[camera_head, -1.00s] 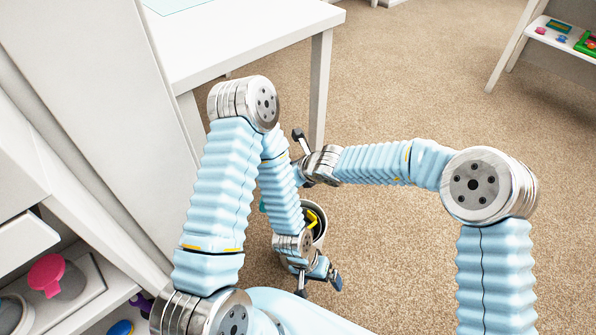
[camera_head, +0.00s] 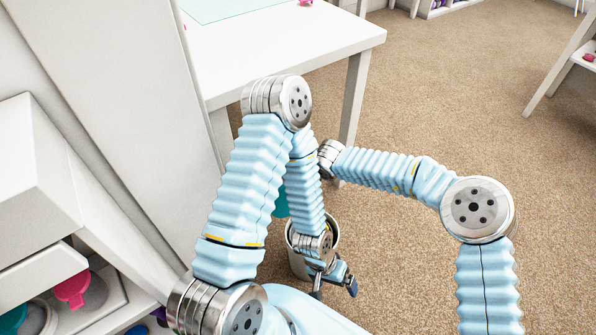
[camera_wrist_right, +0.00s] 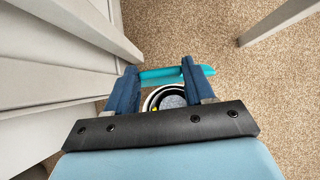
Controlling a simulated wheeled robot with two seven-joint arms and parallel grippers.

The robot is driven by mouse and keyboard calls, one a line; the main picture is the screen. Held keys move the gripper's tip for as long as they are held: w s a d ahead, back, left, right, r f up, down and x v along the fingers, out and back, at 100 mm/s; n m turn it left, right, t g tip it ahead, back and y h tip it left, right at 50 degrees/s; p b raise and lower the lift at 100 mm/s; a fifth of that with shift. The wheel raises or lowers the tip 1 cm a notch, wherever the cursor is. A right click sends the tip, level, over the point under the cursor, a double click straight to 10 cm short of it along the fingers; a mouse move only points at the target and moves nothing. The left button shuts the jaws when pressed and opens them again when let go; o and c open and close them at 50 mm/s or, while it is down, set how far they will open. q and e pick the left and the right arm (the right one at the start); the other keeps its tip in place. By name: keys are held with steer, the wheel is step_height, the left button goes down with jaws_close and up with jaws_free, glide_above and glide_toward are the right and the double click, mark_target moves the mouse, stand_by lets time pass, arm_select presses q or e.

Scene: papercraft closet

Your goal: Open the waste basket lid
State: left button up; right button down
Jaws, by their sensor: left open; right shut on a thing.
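The waste basket (camera_head: 298,268) is a pale round bin on the carpet, partly hidden behind my left arm. Its teal lid (camera_head: 281,204) shows as a small patch behind that arm. In the right wrist view the lid (camera_wrist_right: 160,74) is seen nearly edge-on, raised beside the open round mouth of the basket (camera_wrist_right: 152,98). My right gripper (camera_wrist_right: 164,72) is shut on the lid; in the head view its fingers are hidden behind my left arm. My left gripper (camera_head: 335,288) is open and empty, pointing down at the near side of the basket.
A white table (camera_head: 290,45) stands behind the basket, its leg (camera_head: 354,100) close to my right wrist. A white cabinet (camera_head: 110,110) and an open drawer (camera_head: 45,275) are at the left.

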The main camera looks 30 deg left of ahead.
steer(key=shift+s+d+f, duration=0.2)
steer(key=shift+d+f, duration=0.1)
steer(key=shift+f, duration=0.3)
stand_by(0.6)
steer(key=c, duration=0.7)
jaws_free()
steer(key=o, duration=0.3)
steer(key=shift+a+r, duration=0.1)
steer(key=shift+r, duration=0.05)
arm_select(q)
steer(key=shift+r+p, duration=0.95)
arm_select(e)
steer(key=v, duration=1.2)
arm_select(q)
steer(key=shift+c, duration=0.2)
arm_select(e)
steer(key=shift+w+a+r, duration=0.1)
steer(key=shift+a+r, duration=0.05)
